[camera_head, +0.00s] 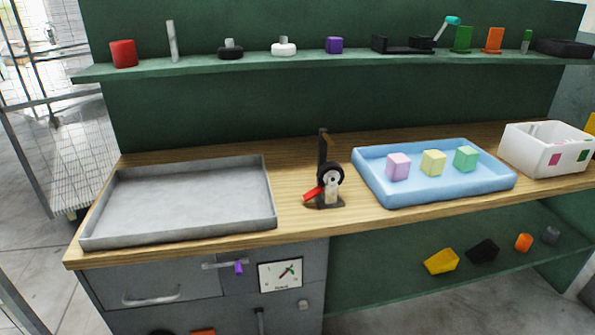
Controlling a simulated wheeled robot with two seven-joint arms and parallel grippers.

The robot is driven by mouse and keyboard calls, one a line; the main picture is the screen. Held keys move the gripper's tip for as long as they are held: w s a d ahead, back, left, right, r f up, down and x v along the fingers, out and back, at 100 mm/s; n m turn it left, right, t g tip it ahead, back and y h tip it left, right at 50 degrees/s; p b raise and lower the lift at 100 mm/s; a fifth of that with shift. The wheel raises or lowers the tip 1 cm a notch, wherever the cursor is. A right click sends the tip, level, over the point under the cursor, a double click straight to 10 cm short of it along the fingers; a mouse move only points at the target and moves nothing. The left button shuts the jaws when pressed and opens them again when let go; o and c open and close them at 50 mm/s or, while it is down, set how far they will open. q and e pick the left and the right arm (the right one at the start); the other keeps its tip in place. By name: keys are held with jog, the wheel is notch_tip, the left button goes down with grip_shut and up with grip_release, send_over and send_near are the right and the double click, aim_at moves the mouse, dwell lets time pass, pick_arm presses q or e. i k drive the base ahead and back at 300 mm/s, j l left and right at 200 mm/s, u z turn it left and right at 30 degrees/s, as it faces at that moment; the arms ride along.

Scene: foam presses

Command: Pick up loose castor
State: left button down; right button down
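A castor (330,180) stands on the wooden bench, between the grey tray and the blue tray. It has a dark wheel with a pale hub, a red lever at its lower left and a dark plate beneath. A dark upright piece rises behind the wheel; I cannot tell whether it is part of the castor. Neither of my grippers is in view, and nothing touches the castor.
A shallow grey tray (92,231) lies empty at left. A blue tray (440,196) holds pink, yellow and green foam blocks. A white bin (526,158) stands at right. A green shelf (380,59) above carries small items. Bare wood flanks the castor.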

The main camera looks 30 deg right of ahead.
aim_at(330, 175)
jog(key=i+l+z, duration=0.15)
jog(key=l+z, duration=0.2)
jog(key=i+l+z, duration=0.2)
jog(key=l+z, duration=0.15)
jog(key=i+l+z, duration=0.35)
jog(key=k, duration=0.1)
